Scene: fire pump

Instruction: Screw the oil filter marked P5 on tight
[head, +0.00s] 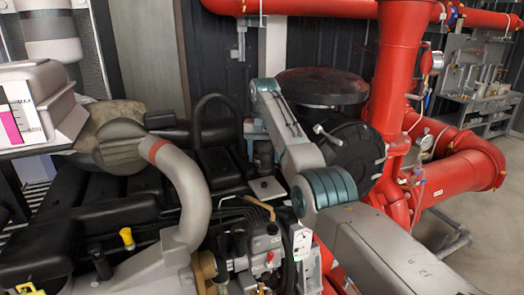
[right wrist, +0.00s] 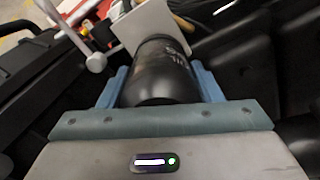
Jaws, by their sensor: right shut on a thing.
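A black cylindrical oil filter (head: 263,154) stands upright above a pale square plate (head: 267,188) on the engine. In the right wrist view the filter (right wrist: 160,75) lies between the two blue fingers of my right gripper (right wrist: 161,82), which is shut on it. A light marking shows on its side, too small to read surely. The plate (right wrist: 135,27) shows just beyond the filter's far end. I cannot tell whether the filter touches its seat. In the head view my right gripper (head: 260,133) is above the filter, partly hidden by my arm. My left gripper is not in view.
Black engine covers and a grey curved pipe (head: 186,190) lie left of the filter. A yellow-capped dipstick (head: 127,238) stands in front. A large round black housing (head: 345,145) and red pipes (head: 400,70) are on the right. A hose (head: 260,205) runs close before the plate.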

